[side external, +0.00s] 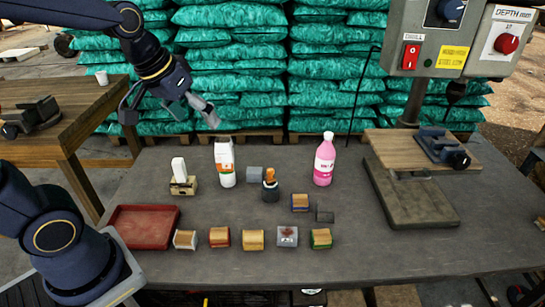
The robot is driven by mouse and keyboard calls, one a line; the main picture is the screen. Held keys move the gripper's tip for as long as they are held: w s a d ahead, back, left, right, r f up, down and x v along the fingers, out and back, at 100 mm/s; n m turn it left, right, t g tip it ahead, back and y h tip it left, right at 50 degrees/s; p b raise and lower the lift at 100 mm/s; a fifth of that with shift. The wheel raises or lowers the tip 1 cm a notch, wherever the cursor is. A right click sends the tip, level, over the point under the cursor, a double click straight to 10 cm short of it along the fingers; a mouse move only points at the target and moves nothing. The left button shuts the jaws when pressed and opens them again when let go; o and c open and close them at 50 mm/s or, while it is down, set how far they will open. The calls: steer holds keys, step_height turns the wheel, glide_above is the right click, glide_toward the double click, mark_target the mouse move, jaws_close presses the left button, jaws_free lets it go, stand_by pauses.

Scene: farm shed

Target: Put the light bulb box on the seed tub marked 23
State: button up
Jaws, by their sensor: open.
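Several small block-like items stand in a front row on the grey table: a whitish-sided one (185,240), a red-sided one (219,238), a yellowish one (252,240), a grey one with a dark reddish mark on top (287,236) and a green-sided one (320,239). A blue-sided block (300,202) sits behind them. No number 23 is readable, and I cannot tell which item is the light bulb box or a seed tub. My gripper (168,111) is open and empty, raised above the table's back left, apart from everything on it.
A milk carton (226,166), a pink bottle (324,162) and a dark pot with an orange top (270,187) stand mid-table. A red tray (143,226) lies left. A drill press base (410,193) with a vise (440,146) occupies the right. The front strip is clear.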

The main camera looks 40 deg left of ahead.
steer(key=s+d+m, duration=0.2)
steer(key=s+d, duration=0.1)
steer(key=s, duration=0.6)
steer(key=shift+s+d+m, duration=0.15)
steer(key=shift+d+m, duration=0.2)
steer(key=shift+m, duration=0.05)
